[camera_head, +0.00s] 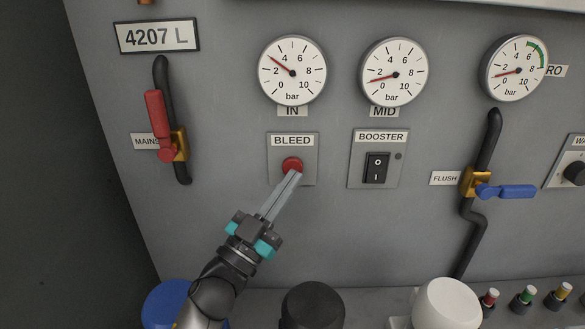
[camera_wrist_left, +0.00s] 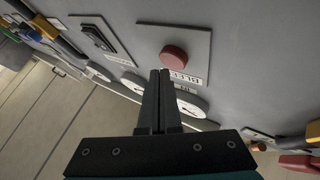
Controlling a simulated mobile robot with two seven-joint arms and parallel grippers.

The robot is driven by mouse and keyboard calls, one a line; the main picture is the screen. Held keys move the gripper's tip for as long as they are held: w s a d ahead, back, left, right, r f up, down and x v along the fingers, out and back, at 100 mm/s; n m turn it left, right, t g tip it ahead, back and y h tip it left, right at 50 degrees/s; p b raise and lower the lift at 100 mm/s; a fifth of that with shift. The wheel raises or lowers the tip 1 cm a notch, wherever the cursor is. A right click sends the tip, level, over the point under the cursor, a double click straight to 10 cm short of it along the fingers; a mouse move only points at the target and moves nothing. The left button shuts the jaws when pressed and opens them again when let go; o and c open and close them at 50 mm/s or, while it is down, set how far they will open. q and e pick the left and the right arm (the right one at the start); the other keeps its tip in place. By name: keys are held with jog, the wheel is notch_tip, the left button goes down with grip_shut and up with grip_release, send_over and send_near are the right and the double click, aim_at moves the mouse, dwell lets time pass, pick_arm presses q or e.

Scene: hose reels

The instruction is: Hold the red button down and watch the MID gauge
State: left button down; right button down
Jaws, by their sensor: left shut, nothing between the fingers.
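The red button (camera_head: 292,163) sits on a plate labelled BLEED (camera_head: 277,173). In the left wrist view the button (camera_wrist_left: 173,58) stands out from its plate. My left gripper (camera_head: 296,174) is shut and empty, its tips overlapping the button's lower edge in the head view. In the left wrist view the tips (camera_wrist_left: 160,72) are at the button's near edge; I cannot tell whether they touch it or whether it is pressed. The MID gauge (camera_head: 394,72) is right of the IN gauge, its red needle at about 1 bar. My right gripper is not in view.
The IN gauge (camera_head: 292,71) reads about 3 bar. A BOOSTER switch (camera_head: 376,168) is right of the button. A red-handled MAINS valve (camera_head: 159,125) is left, a blue-handled FLUSH valve (camera_head: 505,191) right. Blue, black and white round objects line the bottom edge.

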pick_arm(q)
jog(key=shift+w, duration=0.25)
jog(key=shift+w, duration=0.6)
dwell(2.2)
jog(key=shift+s, duration=0.15)
dwell(0.6)
jog(key=shift+s+p, duration=0.45)
jog(key=shift+s, duration=0.4)
jog(key=s+p, duration=0.2)
jog(key=s, duration=0.3)
jog(key=shift+f, duration=0.1)
